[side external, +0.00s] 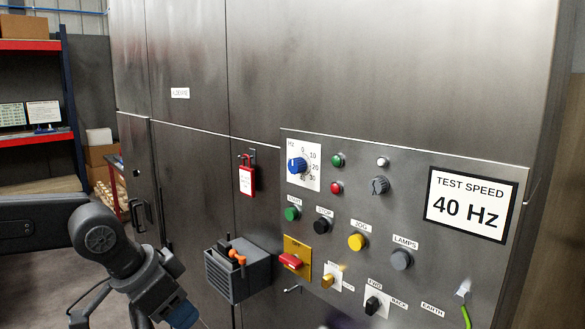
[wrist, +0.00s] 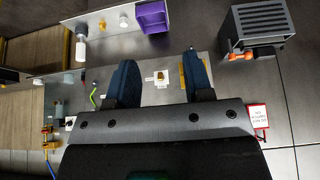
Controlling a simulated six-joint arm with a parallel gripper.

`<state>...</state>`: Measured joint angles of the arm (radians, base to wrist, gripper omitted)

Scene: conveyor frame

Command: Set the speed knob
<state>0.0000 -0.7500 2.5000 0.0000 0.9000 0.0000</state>
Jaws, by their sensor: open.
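The blue speed knob (side external: 297,165) sits on a white dial plate (side external: 312,184) marked Hz, with numbers from 0 to 40. Its pale mark appears to face left; the exact reading is too small to tell. A sign (side external: 472,204) reads TEST SPEED 40 Hz. My gripper shows as blue parts (side external: 182,315) at the bottom edge of the side view, below and left of the knob and apart from it. In the wrist view my gripper (wrist: 160,80) is open and empty, fingers wide apart, with a small brass switch (wrist: 160,76) visible between them. The knob does not show there.
A grey box (side external: 238,274) with an orange-handled tool juts from the cabinet below a red lockout tag (side external: 247,181). Near the knob are green and red lamps and a grey knob (side external: 379,186). Push buttons, a red rotary switch (side external: 291,260) and other switches sit below.

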